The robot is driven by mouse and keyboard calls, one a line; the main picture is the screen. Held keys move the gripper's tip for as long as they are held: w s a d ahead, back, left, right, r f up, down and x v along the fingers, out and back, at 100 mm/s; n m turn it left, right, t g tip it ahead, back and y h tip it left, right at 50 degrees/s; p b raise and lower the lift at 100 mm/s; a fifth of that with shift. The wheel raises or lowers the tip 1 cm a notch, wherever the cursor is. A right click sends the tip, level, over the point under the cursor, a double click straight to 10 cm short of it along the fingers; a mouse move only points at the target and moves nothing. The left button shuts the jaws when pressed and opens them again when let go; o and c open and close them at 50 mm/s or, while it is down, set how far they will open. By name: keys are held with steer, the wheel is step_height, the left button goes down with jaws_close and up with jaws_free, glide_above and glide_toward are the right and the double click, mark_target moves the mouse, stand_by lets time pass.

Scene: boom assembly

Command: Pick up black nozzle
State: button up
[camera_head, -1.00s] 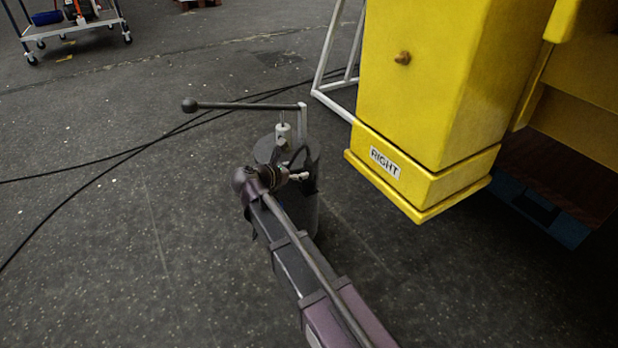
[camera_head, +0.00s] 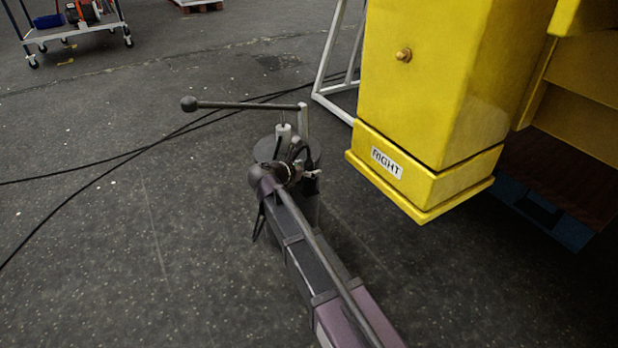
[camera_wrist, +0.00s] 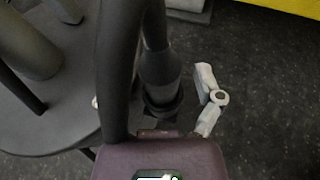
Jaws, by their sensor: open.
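My gripper (camera_head: 308,180) is by the right side of the grey drum (camera_head: 264,149) in the head view, small and partly hidden by my arm. In the wrist view one jointed light-grey finger (camera_wrist: 211,97) stands at the right, spread outward. The other finger is mostly hidden at the left. A dark upright piece with a collar (camera_wrist: 160,75) stands left of the visible finger, behind a black tube. It may be the black nozzle, but I cannot tell for sure. I see no clear contact with it.
A lever with a ball end (camera_head: 189,104) reaches left above the drum. A yellow structure marked RIGHT (camera_head: 424,181) stands close on the right. Black cables (camera_head: 110,158) cross the floor.

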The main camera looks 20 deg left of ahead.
steer(key=shift+w+d+f, duration=0.1)
steer(key=shift+w, duration=0.2)
steer(key=shift+c, duration=0.3)
jaws_close()
